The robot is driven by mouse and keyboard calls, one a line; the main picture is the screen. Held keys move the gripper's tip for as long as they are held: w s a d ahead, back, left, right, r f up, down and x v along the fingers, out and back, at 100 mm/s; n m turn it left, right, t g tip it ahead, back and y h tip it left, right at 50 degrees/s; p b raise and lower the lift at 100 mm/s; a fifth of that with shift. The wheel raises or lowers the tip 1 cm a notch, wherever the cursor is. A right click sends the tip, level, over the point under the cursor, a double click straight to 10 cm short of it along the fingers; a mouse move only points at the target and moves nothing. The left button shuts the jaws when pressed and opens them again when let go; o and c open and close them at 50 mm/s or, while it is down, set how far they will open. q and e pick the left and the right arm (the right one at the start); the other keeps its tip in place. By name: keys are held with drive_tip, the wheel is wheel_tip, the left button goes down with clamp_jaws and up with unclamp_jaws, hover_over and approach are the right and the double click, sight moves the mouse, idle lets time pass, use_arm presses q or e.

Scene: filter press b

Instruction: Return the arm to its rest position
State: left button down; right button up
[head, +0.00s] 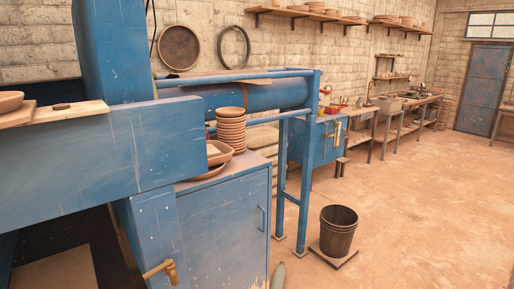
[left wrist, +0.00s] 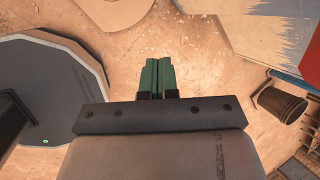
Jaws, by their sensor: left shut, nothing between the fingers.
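My left gripper (left wrist: 157,78) shows in the left wrist view. Its two green fingers are together, with nothing between them, and it points out over bare floor. I cannot make out the left gripper in the head view. My right gripper is in neither view.
The blue press frame (head: 130,135) and blue cabinet (head: 225,225) fill the left of the head view. Stacked bowls (head: 231,130) stand on the cabinet. A dark bucket (head: 338,232) stands on the floor; a bucket also shows in the left wrist view (left wrist: 281,103). Floor at right is clear.

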use_arm(q)
drive_tip(key=s+a+f+n+g+h, duration=0.1)
drive_tip(key=s+f+n, duration=0.3)
drive_tip(key=s, duration=0.6)
drive_tip(key=s+a+f+n+g+h, duration=0.1)
drive_tip(key=s+f+n, duration=0.4)
drive_tip(key=s, duration=0.5)
drive_tip(key=s+a+f+n+g+h, duration=0.1)
drive_tip(key=s+a+f+n, duration=0.1)
drive_tip(key=s+f+n, duration=0.3)
drive_tip(key=s, duration=0.4)
drive_tip(key=shift+s+f+n+b, duration=0.2)
drive_tip(key=shift+s+n+b, duration=0.2)
